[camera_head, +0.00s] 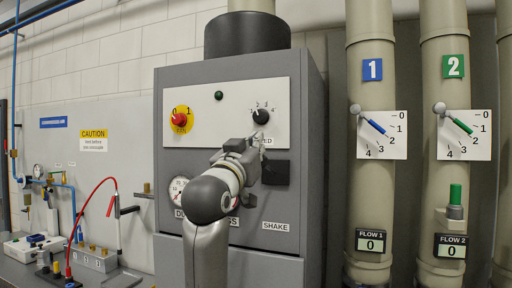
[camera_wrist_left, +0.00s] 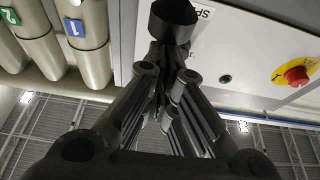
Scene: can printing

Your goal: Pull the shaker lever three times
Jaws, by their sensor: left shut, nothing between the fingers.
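The SHAKE label (camera_head: 275,226) is low on the front of the grey machine (camera_head: 300,90) in the head view. I cannot make out the shaker lever; the area left of the label is partly hidden by my left arm. My left gripper (camera_head: 240,147) is in front of the machine's panel, just below the black speed knob (camera_head: 261,116), and covers part of the speed label. In the left wrist view my left gripper (camera_wrist_left: 168,55) is shut and empty, with a dark round part (camera_wrist_left: 172,18) just beyond its fingertips. My right gripper is not in view.
A red knob on a yellow plate (camera_head: 181,119) and a gauge (camera_head: 178,188) are on the machine. A small black panel (camera_head: 276,172) is right of my gripper. Two pipes with dials (camera_head: 382,135) stand at the right. A bench with hoses and fittings (camera_head: 95,258) is at the left.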

